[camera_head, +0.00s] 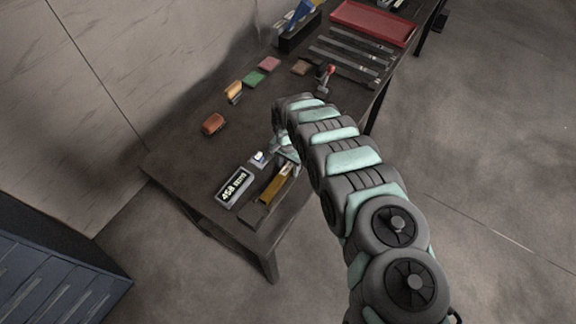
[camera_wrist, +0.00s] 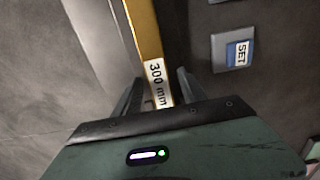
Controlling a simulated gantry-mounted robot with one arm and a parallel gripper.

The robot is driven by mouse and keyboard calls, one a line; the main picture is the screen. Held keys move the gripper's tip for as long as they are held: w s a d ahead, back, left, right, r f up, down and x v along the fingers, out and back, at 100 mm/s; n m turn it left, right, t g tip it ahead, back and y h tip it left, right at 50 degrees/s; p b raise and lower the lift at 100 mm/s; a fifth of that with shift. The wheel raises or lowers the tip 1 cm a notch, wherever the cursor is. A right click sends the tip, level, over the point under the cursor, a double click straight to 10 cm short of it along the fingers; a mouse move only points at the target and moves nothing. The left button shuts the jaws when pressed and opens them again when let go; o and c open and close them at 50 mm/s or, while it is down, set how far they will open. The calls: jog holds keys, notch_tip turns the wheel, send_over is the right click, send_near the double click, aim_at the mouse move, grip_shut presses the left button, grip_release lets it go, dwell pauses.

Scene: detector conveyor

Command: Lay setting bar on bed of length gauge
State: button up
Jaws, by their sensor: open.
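The setting bar (camera_head: 274,187) is a yellow bar that lies along the dark length gauge (camera_head: 252,214) near the table's front end. In the wrist view the bar (camera_wrist: 148,35) has a white end label reading "300 mm". My gripper (camera_wrist: 158,88) is open, with one finger on each side of the labelled end; I cannot tell whether they touch it. In the head view my gripper (camera_head: 286,150) is largely hidden by my arm. A grey strip of the gauge (camera_wrist: 95,30) runs beside the bar. How the bar rests on the bed is not clear.
A digital display (camera_head: 234,187) and a blue-white SET button (camera_head: 260,158) stand left of the gauge. The table (camera_head: 190,150) also carries several small coloured blocks, a red-topped object (camera_head: 326,75), grey strips (camera_head: 345,50) and a red tray (camera_head: 372,22) farther back.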

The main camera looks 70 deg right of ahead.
aim_at(288, 167)
notch_tip(288, 167, up, 12)
jog(key=shift+r, duration=0.15)
dwell(0.8)
